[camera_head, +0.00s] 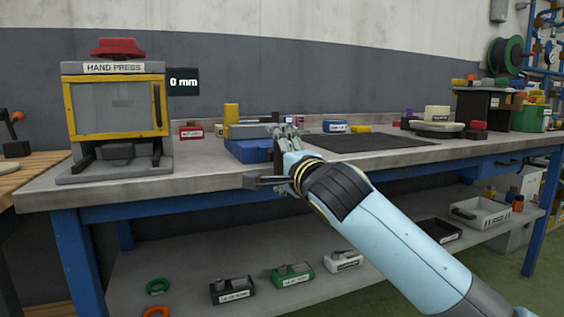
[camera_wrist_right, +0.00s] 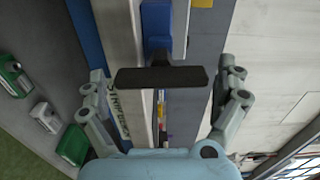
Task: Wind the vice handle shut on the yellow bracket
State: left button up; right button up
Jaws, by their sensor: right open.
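The blue vice (camera_head: 248,150) stands near the front edge of the bench, with grey jaws on top. The yellow bracket (camera_head: 231,113) stands upright at its left part; a yellow patch (camera_wrist_right: 203,3) shows at the top of the wrist view. I cannot tell how tightly the jaws meet it. The vice handle (camera_wrist_right: 160,77) is a dark bar across the end of the blue screw housing, upright in the head view (camera_head: 277,155). My right gripper (camera_head: 274,158) is open around the handle's end, one finger above and one below, apparently not touching. My left gripper is out of view.
A hand press (camera_head: 116,120) with a yellow frame stands left, beside a "0 mm" display (camera_head: 183,81). A dark mat (camera_head: 360,142) lies right of the vice. Small labelled boxes sit behind it.

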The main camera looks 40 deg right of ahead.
jog(key=v, duration=1.2)
